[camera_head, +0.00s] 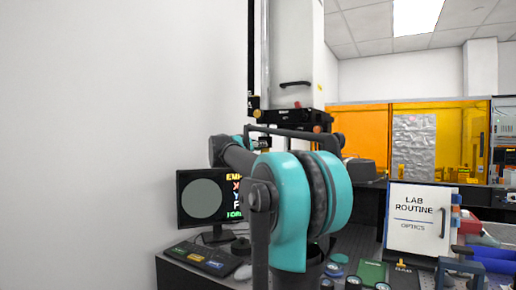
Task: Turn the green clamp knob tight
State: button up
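The tall white instrument housing (300,55) stands behind my arm, with a black handle on its front and a black stage (298,117) under it. My teal and dark grey arm fills the middle of the view and covers much of the area below the stage. I cannot make out a green clamp knob. My gripper cannot be seen.
A monitor (203,201) with a grey disc and coloured text stands left, behind a keyboard (200,258) and mouse (243,273). Right are a "LAB ROUTINE" board (421,218), a green flat item (372,272) and a blue tray (492,258). Small round parts crowd the table front.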

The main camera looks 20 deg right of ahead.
jog(key=shift+o, duration=1.4)
jog(key=v, duration=1.2)
jog(key=shift+s, duration=0.15)
